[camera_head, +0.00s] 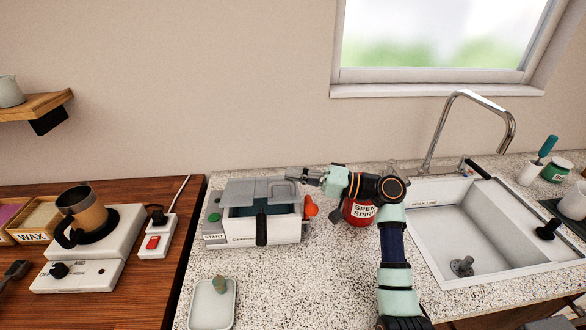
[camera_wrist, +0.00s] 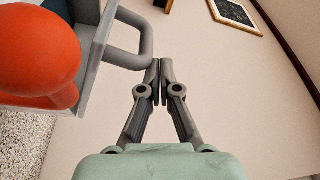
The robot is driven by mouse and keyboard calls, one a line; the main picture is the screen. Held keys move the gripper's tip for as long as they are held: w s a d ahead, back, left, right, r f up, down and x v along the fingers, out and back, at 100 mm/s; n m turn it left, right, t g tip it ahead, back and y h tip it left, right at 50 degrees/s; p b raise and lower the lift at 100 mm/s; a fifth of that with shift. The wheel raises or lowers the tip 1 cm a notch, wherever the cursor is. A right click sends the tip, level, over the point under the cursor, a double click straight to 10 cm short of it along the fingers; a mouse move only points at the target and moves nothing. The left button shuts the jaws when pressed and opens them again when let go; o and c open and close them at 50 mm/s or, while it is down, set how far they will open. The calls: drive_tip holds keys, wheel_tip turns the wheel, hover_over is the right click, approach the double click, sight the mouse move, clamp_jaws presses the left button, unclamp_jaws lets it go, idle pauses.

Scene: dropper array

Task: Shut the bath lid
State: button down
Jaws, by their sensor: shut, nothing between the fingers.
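The bath (camera_head: 272,231) is a white and grey box on the speckled counter, with a green START button on its left. Its grey lid (camera_head: 245,190) is at the back, and blue-green liquid shows in the uncovered front part. A grey loop handle (camera_head: 284,188) is at the lid's right side; the loop also shows in the wrist view (camera_wrist: 146,45). My gripper (camera_head: 291,174) is shut and empty behind the handle at the bath's back right. In the wrist view my fingertips (camera_wrist: 160,68) are together beside the loop; I cannot tell if they touch it.
An orange-red knob (camera_head: 311,208) sticks out at the bath's right, large in the wrist view (camera_wrist: 38,45). A red canister (camera_head: 357,213) stands right of it, near my arm. A pale tray (camera_head: 210,308) lies in front. The sink (camera_head: 440,228) is at the right.

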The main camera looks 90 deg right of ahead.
drive_tip(key=shift+s+a+f+b, duration=0.1)
drive_tip(key=shift+a+f+b, duration=0.1)
drive_tip(key=shift+a+f, duration=0.3)
drive_tip(key=shift+a+f+b, duration=0.15)
drive_tip(key=shift+a+f, duration=0.1)
drive_tip(key=shift+f, duration=0.3)
